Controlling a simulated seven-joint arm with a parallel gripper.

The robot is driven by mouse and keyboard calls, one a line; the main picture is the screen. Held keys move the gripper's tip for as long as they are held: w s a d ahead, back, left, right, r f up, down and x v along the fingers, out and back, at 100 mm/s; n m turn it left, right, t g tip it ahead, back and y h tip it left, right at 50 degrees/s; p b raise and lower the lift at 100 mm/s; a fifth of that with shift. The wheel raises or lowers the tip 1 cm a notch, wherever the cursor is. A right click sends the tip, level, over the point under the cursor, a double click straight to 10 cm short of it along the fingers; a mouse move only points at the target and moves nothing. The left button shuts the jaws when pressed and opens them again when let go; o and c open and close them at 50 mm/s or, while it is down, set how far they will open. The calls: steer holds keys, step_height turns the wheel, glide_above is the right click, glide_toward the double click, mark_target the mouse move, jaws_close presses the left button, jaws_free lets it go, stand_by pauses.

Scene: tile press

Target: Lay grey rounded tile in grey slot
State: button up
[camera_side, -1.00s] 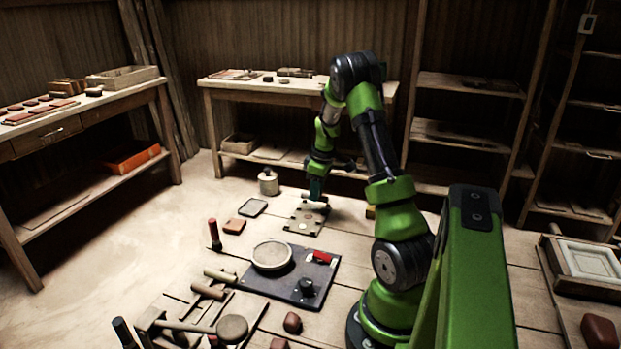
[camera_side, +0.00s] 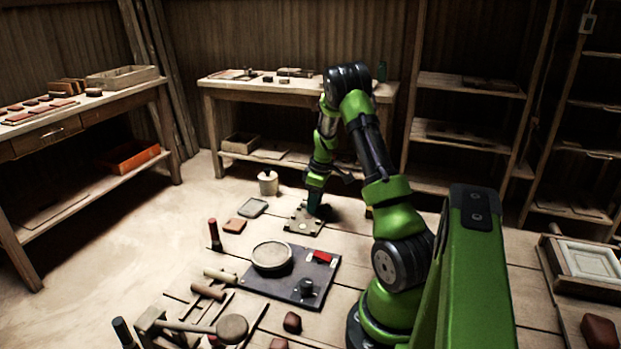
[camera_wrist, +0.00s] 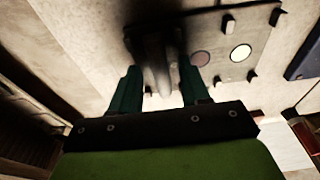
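In the wrist view the board (camera_wrist: 233,75) shows a cream disc (camera_wrist: 241,53), a reddish disc (camera_wrist: 201,60) and several small upright pegs. My gripper (camera_side: 314,208) is low at the board's upper right part. In the wrist view my gripper (camera_wrist: 158,75) has its fingers apart, with a blurred grey rounded piece (camera_wrist: 154,62) between them. I cannot tell whether the fingers press on it, or whether it is the tile. A grey slot cannot be made out.
A grey-green flat piece (camera_side: 253,207) and an orange-brown one (camera_side: 234,225) lie left of the board. A pale jar (camera_side: 268,184) stands behind them. A dark plate (camera_side: 318,279) with a round dish (camera_side: 272,255) and a red piece (camera_side: 322,257) lies nearer.

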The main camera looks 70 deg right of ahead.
steer(key=shift+r, duration=0.15)
step_height(320, 180, up, 12)
steer(key=s, duration=0.2)
steer(key=w+a+r+t, duration=0.1)
steer(key=w+a+r, duration=0.35)
steer(key=a, duration=0.35)
steer(key=a+r+m+t, duration=0.1)
steer(key=a+r, duration=0.2)
steer(key=a, duration=0.8)
steer(key=a+r+m+t, duration=0.15)
steer(key=a+r, duration=0.25)
steer(key=a, duration=0.7)
steer(key=s+a+m+t+y, duration=0.1)
steer(key=s+a+t+y, duration=0.1)
steer(key=s+a, duration=0.5)
steer(key=a, duration=0.3)
steer(key=shift+a+f, duration=0.25)
steer(key=shift+m, duration=0.25)
